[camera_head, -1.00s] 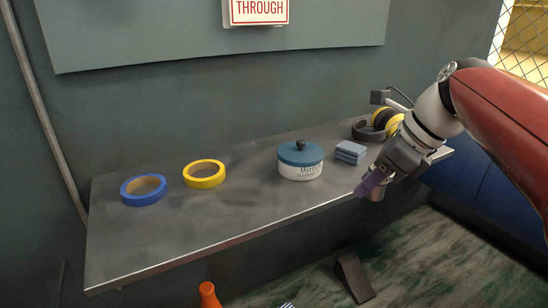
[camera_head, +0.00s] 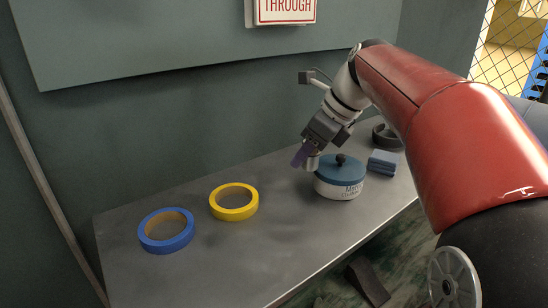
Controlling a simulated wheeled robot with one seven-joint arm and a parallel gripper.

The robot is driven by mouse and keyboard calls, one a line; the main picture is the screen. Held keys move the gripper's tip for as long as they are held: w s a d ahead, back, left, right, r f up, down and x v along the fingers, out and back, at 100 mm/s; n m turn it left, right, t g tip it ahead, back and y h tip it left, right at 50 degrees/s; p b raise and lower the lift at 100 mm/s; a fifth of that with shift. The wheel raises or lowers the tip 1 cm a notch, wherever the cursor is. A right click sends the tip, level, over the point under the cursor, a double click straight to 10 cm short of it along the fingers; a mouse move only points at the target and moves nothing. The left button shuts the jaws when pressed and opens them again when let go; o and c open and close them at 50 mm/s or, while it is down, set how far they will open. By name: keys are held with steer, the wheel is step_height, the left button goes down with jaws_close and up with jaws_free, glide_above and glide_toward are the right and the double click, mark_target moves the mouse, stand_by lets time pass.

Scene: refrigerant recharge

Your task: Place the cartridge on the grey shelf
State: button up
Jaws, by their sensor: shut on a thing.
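The grey shelf (camera_head: 150,284) is a metal surface along the wall. The cartridge is over the shelf in the picture, just left of and behind the lid of the tin. Its height above the shelf is hard to judge, but it looks clear of the surface.
A blue-lidded white tin (camera_head: 340,178) stands close to my gripper. A yellow tape roll (camera_head: 234,202) and a blue tape roll (camera_head: 166,231) lie to the left. Folded blue cloths (camera_head: 382,162) and dark earmuffs (camera_head: 387,138) are at the right. Bare shelf lies in front of the rolls.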

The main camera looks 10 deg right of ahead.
steer(key=w+a, duration=0.1)
steer(key=w, duration=0.2)
steer(key=w+a+f, duration=0.1)
steer(key=w+a, duration=0.1)
steer(key=w, duration=0.2)
steer(key=w+a+p, duration=0.1)
steer(key=w, duration=0.3)
steer(key=shift+w+a+f, duration=0.15)
steer(key=shift+a+f, duration=0.2)
steer(key=shift+a, duration=0.05)
steer(key=shift+d+f, duration=0.1)
steer(key=shift+f, duration=0.3)
steer(key=shift+w+f+b, duration=0.1)
steer(key=shift+f+b, duration=0.4)
steer(key=shift+f, duration=1.75)
steer(key=o, duration=1)
steer(key=shift+f, duration=0.15)
